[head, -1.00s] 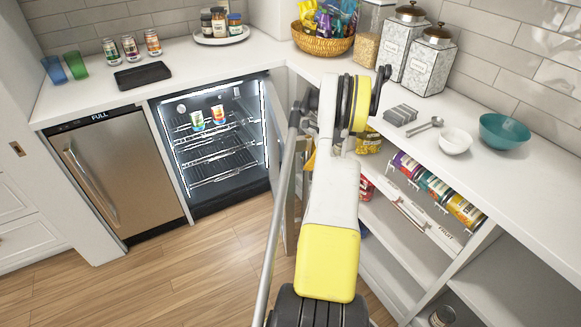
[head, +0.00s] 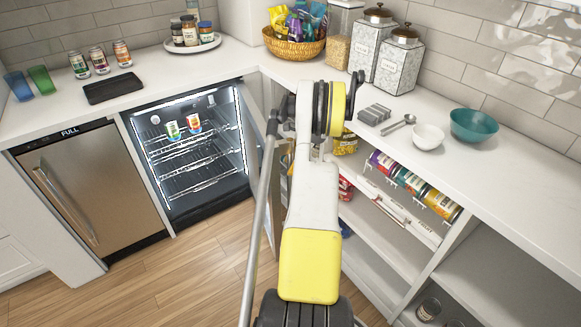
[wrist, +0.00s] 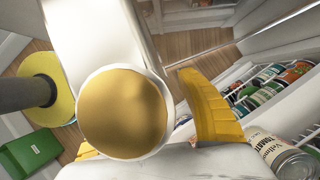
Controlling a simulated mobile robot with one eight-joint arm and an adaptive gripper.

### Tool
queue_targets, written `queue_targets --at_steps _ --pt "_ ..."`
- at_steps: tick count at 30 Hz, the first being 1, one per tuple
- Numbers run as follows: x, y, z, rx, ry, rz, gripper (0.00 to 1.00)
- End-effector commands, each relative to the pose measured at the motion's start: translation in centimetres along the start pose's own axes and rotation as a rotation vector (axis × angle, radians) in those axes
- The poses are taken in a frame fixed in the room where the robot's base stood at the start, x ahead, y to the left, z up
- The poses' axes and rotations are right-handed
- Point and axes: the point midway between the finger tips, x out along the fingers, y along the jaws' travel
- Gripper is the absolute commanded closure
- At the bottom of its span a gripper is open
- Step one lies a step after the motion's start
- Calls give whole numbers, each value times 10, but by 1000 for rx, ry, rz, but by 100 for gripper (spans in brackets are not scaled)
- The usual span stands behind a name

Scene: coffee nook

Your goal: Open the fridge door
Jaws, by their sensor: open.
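The fridge (head: 205,214) stands under the counter at the left centre of the head view. Its lit inside shows wire shelves and two small colourful containers. My arm covers part of the door's right side. In the wrist view my gripper (wrist: 145,115) is open, with one yellow finger clear and the other mostly hidden behind a large white, gold-capped part. In the head view my gripper is mostly hidden; I cannot tell whether it touches the door.
A steel-fronted appliance (head: 90,195) stands left of the fridge. Open shelves (head: 385,235) with cans run close along the right. The counter holds a black tray (head: 113,88), a basket (head: 295,46), canisters and a teal bowl (head: 473,125). Wooden floor (head: 170,275) is clear before the fridge.

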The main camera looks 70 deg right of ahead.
Motion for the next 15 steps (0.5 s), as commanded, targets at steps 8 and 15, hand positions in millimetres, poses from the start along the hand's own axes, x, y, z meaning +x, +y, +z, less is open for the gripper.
queue_targets --at_steps 8,15 --pt "-39 0 0 1 0 0 56" --pt "-92 0 0 1 0 -1 56"
